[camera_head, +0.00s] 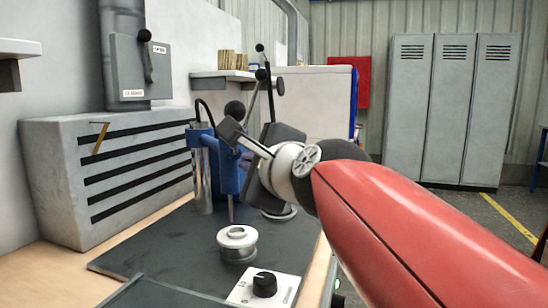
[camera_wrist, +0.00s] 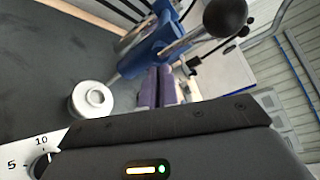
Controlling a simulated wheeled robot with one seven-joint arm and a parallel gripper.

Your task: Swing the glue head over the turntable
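The blue glue head (camera_head: 229,172) stands on a silver post (camera_head: 203,180), its thin nozzle pointing down behind the turntable (camera_head: 238,252). A pale round cartridge (camera_head: 237,237) sits on the turntable; it also shows in the wrist view (camera_wrist: 91,98). The glue head's blue body (camera_wrist: 138,58) and black ball knob (camera_wrist: 226,17) on a metal rod show in the wrist view. My gripper (camera_wrist: 163,72) has its purple fingers side by side, apparently shut with nothing visible between them. It is close to the blue body; whether it touches is unclear. In the head view my wrist partly hides the fingers.
A white panel with a black dial (camera_head: 264,285) lies at the front of the dark mat (camera_head: 150,250). A grey slotted cabinet (camera_head: 110,170) stands at the left, and black-knobbed levers (camera_head: 262,75) rise behind my wrist. Bare mat lies left of the turntable.

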